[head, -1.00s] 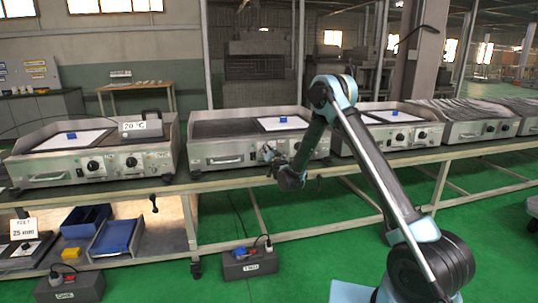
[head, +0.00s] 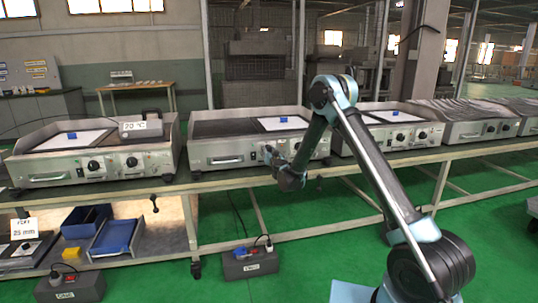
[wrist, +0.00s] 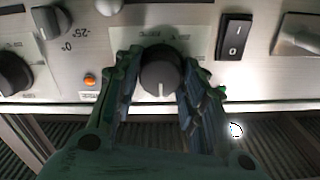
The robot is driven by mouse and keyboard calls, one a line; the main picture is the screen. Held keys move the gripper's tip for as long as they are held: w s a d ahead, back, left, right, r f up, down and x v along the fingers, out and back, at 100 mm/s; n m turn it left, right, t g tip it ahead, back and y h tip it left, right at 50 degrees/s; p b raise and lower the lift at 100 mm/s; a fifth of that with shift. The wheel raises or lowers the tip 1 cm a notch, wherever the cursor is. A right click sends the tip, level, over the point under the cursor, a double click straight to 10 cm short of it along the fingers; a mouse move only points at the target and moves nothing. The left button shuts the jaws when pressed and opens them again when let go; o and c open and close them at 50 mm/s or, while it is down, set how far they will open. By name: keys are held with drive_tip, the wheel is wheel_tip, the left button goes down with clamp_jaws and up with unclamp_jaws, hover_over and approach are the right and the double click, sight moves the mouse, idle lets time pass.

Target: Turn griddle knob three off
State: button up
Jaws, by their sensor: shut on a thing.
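A dark round knob (wrist: 160,74) sits on a steel front panel between the fingers of my gripper (wrist: 161,88) in the wrist view. The fingers are closed on its two sides. A pale pointer line on the knob points down in the picture. In the head view my gripper (head: 269,152) is at the front of the middle griddle (head: 213,160). The knob it holds is hidden there by the gripper and wrist. The knob's number cannot be read.
Beside the held knob are a black rocker switch (wrist: 234,37), an orange lamp (wrist: 90,80) and another dark knob (wrist: 14,73). More griddles stand left (head: 55,177) and right on the long bench. A dark box (head: 249,264) lies on the green floor below.

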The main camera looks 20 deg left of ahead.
drive_tip(key=o, duration=1.1)
drive_tip(key=shift+w+f, duration=0.1)
drive_tip(key=v, duration=1.2)
drive_tip(key=shift+a, duration=0.1)
